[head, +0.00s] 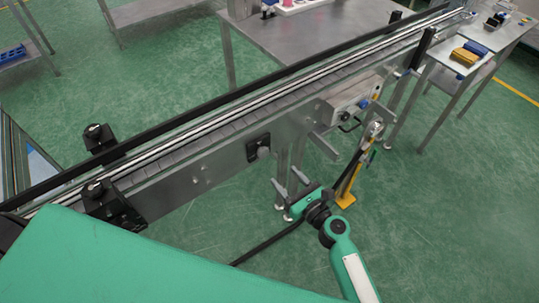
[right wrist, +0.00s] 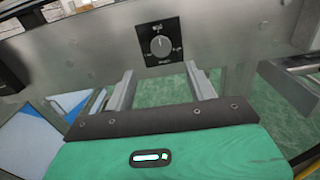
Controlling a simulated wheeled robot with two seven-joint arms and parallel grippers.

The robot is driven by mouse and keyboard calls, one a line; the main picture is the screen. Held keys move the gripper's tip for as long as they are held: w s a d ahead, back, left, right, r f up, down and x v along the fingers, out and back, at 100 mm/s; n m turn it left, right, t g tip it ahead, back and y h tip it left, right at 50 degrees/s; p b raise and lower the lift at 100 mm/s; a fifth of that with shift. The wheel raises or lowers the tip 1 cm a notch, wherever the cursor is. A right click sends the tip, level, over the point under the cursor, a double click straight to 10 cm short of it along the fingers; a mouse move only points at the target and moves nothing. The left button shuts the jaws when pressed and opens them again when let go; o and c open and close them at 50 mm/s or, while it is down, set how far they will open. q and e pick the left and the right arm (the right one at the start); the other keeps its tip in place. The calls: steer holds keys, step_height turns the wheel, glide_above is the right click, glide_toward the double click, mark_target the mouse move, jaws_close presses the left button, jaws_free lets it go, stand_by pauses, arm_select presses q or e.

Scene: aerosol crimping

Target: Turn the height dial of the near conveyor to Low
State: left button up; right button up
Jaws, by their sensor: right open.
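The height dial (right wrist: 160,45) is a round light knob on a square black plate on the near conveyor's side wall. In the right wrist view its pointer mark looks about upright; the small labels around it are hard to read. In the head view the dial knob (head: 263,153) sticks out from the near conveyor (head: 190,170). My right gripper (head: 288,184) is open and empty, facing the dial from a short distance. Its two fingers in the right wrist view (right wrist: 160,88) are below the dial plate, wide apart, not touching it. My left gripper is not in view.
A control box (head: 350,103) is mounted on the conveyor to the right of the dial. A yellow-footed stand (head: 345,196) is close to the right of my right gripper. Black brackets (head: 105,200) sit at the conveyor's left end. A steel table (head: 290,35) stands behind.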

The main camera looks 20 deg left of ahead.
mark_target(265, 154)
steer(key=x, duration=1)
steer(key=shift+d, duration=0.1)
steer(key=shift+f, duration=0.1)
steer(key=c, duration=1)
